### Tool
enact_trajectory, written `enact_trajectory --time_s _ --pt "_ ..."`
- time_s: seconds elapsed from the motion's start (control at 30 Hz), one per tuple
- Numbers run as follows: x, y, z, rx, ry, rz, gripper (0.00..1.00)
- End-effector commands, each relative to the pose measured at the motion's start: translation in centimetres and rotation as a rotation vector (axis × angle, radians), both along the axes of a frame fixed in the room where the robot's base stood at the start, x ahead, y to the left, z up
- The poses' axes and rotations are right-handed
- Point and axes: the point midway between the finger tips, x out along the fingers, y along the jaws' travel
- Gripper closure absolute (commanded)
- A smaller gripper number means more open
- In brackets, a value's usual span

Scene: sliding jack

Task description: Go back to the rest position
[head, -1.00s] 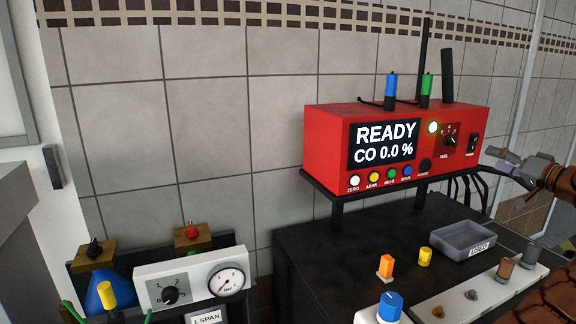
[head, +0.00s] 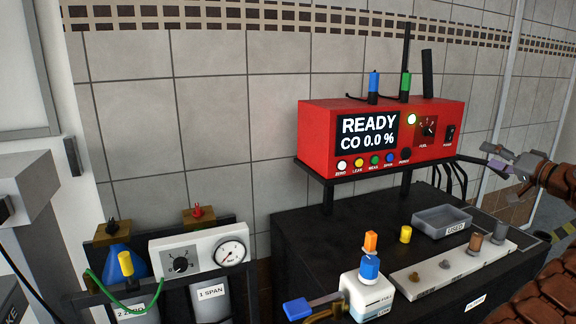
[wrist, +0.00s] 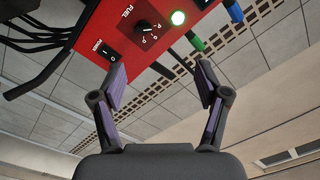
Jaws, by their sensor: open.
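My gripper (head: 505,160) is at the right edge of the head view, just right of the red analyzer (head: 320,122). In the wrist view my gripper (wrist: 160,72) has its two dark, purple-padded fingers spread apart with nothing between them. The red analyzer also shows beyond the fingers in the wrist view (wrist: 110,25), with its FUEL knob (wrist: 142,27), a switch and a lit lamp. Its screen reads READY, CO 0.0 %. I see no contact between the fingers and the analyzer.
Gas bottles with a gauge panel (head: 195,250) stand at left. Cables hang behind the analyzer.

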Motion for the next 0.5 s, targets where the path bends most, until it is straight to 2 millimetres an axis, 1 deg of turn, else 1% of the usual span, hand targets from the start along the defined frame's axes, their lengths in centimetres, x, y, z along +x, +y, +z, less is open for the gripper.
enact_trajectory --time_s 0.17,0.33,0.43,0.47,0.5 --pt "0.9 0.7 0.2 0.061 0.014 0.021 0.25" --pt "2.1 2.1 0.5 0.126 0.037 0.054 0.25" --pt "3.0 3.5 0.6 0.175 0.062 0.084 0.25" --pt "3.4 4.2 0.6 0.194 0.073 0.097 0.25" --pt "3.8 5.4 0.8 0.215 0.087 0.118 0.25"
